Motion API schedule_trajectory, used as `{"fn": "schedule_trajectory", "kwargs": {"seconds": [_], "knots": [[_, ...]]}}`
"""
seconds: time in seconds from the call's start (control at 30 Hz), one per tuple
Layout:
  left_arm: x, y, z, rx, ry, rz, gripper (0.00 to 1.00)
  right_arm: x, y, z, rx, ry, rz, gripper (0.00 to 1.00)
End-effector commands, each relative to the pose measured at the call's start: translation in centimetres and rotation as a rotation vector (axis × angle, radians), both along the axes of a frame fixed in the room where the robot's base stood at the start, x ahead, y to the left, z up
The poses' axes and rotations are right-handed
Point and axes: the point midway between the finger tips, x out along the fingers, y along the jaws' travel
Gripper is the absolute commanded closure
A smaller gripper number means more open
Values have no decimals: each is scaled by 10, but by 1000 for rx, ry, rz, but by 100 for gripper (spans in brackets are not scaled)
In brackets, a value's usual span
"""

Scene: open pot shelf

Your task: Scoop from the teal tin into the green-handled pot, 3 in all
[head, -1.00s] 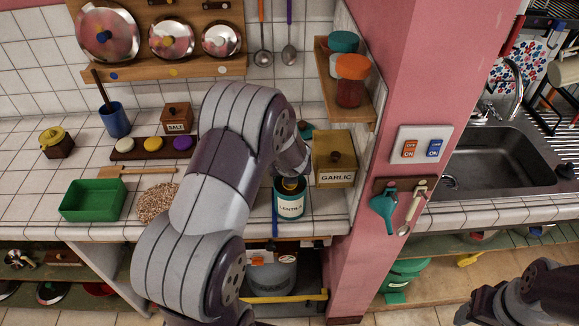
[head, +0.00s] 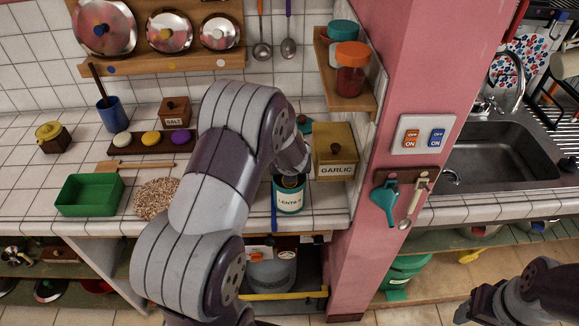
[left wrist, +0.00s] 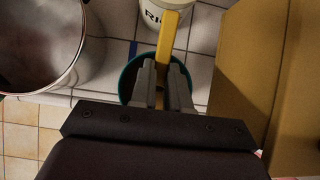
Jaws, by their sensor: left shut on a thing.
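The teal tin (head: 289,202), with a lentils label, stands near the counter's front edge, left of the garlic box. In the left wrist view its round teal rim (left wrist: 124,88) shows beneath my left gripper (left wrist: 162,78). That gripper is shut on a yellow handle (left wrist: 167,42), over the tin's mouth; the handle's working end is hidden.
The garlic box (head: 335,160) stands close to the right of the tin. A white tin (left wrist: 150,12) is just behind it in the wrist view. A green tray (head: 88,196) and a speckled round mat (head: 155,199) lie to the left. A pink pillar (head: 375,240) bounds the right side.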

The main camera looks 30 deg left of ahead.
Motion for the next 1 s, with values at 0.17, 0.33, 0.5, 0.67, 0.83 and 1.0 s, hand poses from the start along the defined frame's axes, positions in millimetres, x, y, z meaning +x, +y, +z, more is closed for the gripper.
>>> {"fn": "schedule_trajectory", "kwargs": {"seconds": [0.17, 0.33, 0.5, 0.67, 0.83, 1.0], "knots": [[-4, -1, -6, -5, 15, 0, 100, 0, 0, -1, 0, 0, 0, 40], [-4, -1, 5, -4, 14, 0, 100, 0, 0, 10, 0, 0, 0, 40], [-3, -1, 27, -3, 10, -1, 100, 0, 0, 29, 0, 0, 0, 40], [-2, -1, 46, -2, 7, -1, 100, 0, 0, 45, 0, 0, 0, 40], [-2, -1, 65, -2, 6, 0, 100, 0, 0, 62, 0, 0, 0, 40], [-2, 0, 79, -1, 5, 0, 100, 0, 0, 75, 0, 0, 0, 40]]}}
